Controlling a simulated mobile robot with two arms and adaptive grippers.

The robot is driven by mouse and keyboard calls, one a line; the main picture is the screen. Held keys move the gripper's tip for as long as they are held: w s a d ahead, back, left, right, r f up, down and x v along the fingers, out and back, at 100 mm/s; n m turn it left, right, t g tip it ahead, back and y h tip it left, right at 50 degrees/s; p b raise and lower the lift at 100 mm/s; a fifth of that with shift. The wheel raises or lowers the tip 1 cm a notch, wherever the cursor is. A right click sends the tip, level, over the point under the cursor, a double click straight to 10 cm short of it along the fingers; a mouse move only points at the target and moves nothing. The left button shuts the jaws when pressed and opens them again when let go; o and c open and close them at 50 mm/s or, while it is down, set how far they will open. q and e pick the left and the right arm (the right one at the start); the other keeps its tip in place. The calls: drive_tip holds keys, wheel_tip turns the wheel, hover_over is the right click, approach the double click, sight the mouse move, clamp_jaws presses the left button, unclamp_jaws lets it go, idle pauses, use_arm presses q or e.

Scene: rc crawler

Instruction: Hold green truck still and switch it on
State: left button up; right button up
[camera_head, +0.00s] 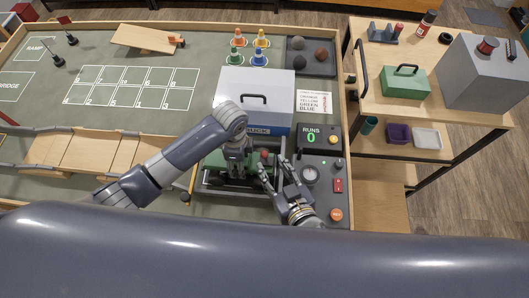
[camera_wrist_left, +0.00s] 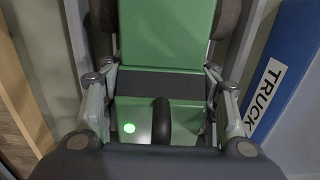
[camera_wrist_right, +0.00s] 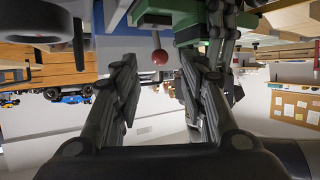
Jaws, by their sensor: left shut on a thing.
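The green truck (camera_head: 222,164) sits in the grey dock at the front of the table, largely covered by my arm. My left gripper (camera_head: 238,160) is above it, with its fingers shut on the truck; in the left wrist view, the green body (camera_wrist_left: 166,30) runs between the fingers. A green light (camera_wrist_left: 129,128) glows there beside a dark rounded upright part (camera_wrist_left: 162,120). My right gripper (camera_head: 270,172) is open at the truck's right end. In the right wrist view, a red ball on a thin rod (camera_wrist_right: 160,57) shows beyond and between its empty fingers.
A grey case with a blue TRUCK panel (camera_head: 258,130) stands just behind the truck. A control panel (camera_head: 322,172) with a RUNS display reading 0, a dial and a red switch (camera_head: 338,185) is at right. A wooden ramp bridge (camera_head: 95,150) lies at left.

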sight(265, 157)
drive_tip(key=x, duration=0.7)
drive_tip(key=shift+w+a+f, duration=0.1)
drive_tip(key=shift+w+a, duration=0.05)
drive_tip(key=shift+a, duration=0.05)
clamp_jaws()
